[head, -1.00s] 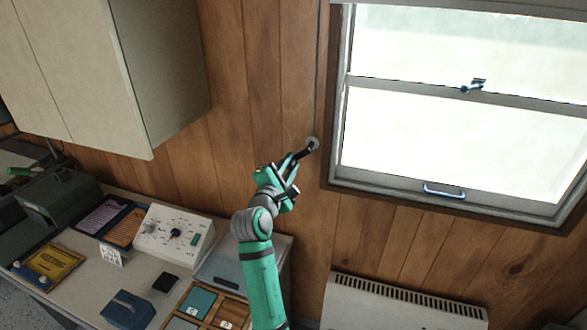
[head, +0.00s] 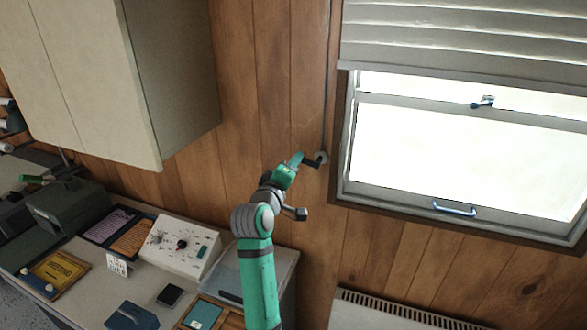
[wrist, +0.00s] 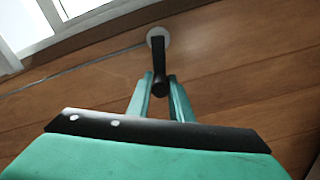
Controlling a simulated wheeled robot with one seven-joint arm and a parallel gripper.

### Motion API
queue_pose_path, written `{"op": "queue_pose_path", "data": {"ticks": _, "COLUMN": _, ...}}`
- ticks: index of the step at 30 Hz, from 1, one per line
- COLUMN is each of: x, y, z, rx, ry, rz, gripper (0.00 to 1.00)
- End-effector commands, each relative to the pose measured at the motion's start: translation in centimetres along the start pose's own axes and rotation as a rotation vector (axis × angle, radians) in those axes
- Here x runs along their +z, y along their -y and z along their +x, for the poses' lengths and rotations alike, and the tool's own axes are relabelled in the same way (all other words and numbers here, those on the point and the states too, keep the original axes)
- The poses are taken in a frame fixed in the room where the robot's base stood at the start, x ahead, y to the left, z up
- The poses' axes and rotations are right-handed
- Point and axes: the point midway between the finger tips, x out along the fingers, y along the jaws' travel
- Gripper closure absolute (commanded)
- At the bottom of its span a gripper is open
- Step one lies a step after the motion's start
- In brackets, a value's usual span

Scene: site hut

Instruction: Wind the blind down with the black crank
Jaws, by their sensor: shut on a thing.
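The black crank (head: 313,163) sticks out from a round pale mount (head: 321,157) on the wood wall, left of the window. It also shows in the wrist view (wrist: 158,62), its end between my two green fingers. My gripper (head: 298,160) is shut on the crank's handle end, to the left of the mount in the head view; its wrist view shows the fingers (wrist: 160,88) on either side of the handle. The pale slatted blind (head: 455,40) covers the upper part of the window (head: 450,155). The lower panes are bare.
A pale wall cabinet (head: 165,75) hangs left of my arm. Below it a desk (head: 90,285) holds a white control box (head: 180,246), trays and a green case. A heater (head: 385,312) stands under the window. A thin cord (head: 327,75) runs up from the crank mount.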

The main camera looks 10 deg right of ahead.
Motion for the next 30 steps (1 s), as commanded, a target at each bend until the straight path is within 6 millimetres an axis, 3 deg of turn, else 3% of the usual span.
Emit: {"op": "queue_pose_path", "data": {"ticks": 30, "x": 1.7, "y": -4.6, "z": -0.1, "rx": -0.003, "ry": 0.01, "rz": 0.966, "gripper": 1.0}}
